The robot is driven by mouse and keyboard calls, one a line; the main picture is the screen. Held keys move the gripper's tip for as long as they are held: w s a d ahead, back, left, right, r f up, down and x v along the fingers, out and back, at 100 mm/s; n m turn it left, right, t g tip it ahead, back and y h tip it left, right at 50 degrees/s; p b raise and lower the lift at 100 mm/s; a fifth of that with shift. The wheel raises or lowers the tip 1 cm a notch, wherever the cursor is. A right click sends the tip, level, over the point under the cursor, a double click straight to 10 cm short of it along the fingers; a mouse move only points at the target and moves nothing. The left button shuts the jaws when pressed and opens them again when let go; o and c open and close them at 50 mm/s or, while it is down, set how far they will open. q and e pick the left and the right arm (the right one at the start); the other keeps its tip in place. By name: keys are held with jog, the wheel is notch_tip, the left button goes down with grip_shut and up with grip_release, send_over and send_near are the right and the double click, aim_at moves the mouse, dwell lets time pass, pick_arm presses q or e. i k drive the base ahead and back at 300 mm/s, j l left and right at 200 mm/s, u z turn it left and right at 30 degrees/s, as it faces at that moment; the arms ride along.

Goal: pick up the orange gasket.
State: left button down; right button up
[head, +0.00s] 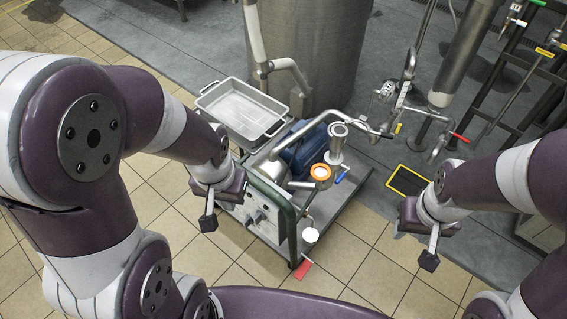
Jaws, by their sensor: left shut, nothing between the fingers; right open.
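The orange gasket (321,180) shows as an orange ring with a pale middle, on the wheeled pump cart (345,225) in the centre of the head view. It appears to lie on an upturned pipe end, just in front of a taller steel pipe stub (336,145). My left gripper (208,222) is shut and empty, to the left of the cart's front panel and well apart from the gasket. My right gripper (429,261) is open and empty, over the floor to the right of the cart and lower in the picture than the gasket.
A steel tray (243,108) sits at the cart's back left. A blue motor (300,150) and a bent pipe stand beside the gasket. A red-handled valve pipe (440,130) reaches in from the right. A large steel tank (315,50) stands behind.

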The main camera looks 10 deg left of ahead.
aim_at(318, 165)
jog(key=i+l+u, duration=0.1)
jog(key=l, duration=0.25)
jog(key=i+l, duration=0.2)
jog(key=l, duration=0.15)
jog(key=i+l+u, duration=0.15)
jog(key=l, duration=0.25)
jog(key=i+l+u, duration=0.1)
jog(key=l, duration=0.25)
jog(key=i+l, duration=0.2)
jog(key=l, duration=0.2)
jog(key=u, duration=2.15)
